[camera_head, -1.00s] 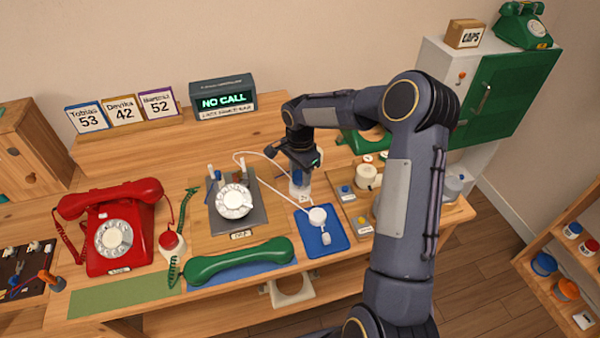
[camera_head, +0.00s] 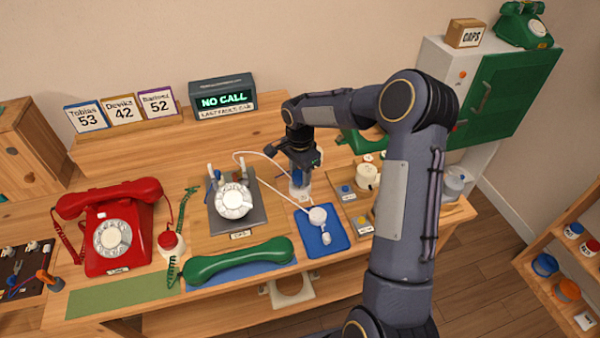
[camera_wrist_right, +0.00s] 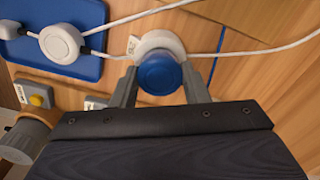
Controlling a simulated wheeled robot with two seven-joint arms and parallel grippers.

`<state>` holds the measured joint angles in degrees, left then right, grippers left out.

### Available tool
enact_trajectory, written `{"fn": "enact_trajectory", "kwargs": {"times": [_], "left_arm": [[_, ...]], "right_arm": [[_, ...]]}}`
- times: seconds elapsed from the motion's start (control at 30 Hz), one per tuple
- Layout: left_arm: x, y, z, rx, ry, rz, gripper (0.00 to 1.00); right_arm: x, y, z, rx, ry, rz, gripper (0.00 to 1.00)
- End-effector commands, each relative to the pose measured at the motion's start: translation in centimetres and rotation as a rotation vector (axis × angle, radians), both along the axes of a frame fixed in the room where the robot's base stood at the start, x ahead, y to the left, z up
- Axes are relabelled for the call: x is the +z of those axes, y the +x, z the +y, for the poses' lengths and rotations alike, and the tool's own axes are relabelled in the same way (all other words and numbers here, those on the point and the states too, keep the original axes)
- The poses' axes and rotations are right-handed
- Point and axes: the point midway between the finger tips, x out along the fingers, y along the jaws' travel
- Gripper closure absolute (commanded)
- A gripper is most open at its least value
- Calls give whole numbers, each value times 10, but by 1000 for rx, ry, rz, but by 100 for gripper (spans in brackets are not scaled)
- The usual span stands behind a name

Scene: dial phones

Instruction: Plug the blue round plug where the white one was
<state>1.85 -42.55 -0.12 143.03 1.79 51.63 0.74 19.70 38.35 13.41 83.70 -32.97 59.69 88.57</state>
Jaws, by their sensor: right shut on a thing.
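My right gripper (camera_head: 299,172) points down and is shut on the blue round plug (camera_wrist_right: 161,76). The plug sits between both fingertips in the right wrist view. Directly beyond it is a white round socket (camera_wrist_right: 157,40), partly hidden by the plug; the socket also shows in the head view (camera_head: 299,191), below the gripper. I cannot tell whether plug and socket touch. The white round plug (camera_head: 318,215) lies on the blue mat (camera_head: 338,240) with its cord; it also shows in the right wrist view (camera_wrist_right: 60,43). My left gripper is not in view.
A dial phone with a white dial (camera_head: 234,202) stands left of the socket, with a green handset (camera_head: 240,260) in front. A red phone (camera_head: 112,230) is farther left. Several small parts, including a cream round piece (camera_head: 367,176), sit right of the mat. White cords cross near the socket.

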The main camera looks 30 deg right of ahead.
Motion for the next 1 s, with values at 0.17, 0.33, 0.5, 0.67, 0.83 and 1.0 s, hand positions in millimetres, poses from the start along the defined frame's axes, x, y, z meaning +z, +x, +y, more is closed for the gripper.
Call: {"fn": "enact_trajectory", "kwargs": {"times": [0.17, 0.33, 0.5, 0.67, 0.83, 1.0], "left_arm": [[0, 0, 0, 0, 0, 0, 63], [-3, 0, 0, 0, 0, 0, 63], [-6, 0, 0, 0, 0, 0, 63], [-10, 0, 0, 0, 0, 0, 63], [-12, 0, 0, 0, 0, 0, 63], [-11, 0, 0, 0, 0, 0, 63]], "right_arm": [[0, 0, 0, 0, 0, -1, 77], [-3, 0, 0, 1, 0, 0, 77], [-7, 0, 0, 2, 0, -1, 77], [-11, 0, 0, 2, 0, -1, 77], [-14, 0, 0, 2, 0, -1, 77], [-13, 0, 0, 1, 0, 0, 77]]}}
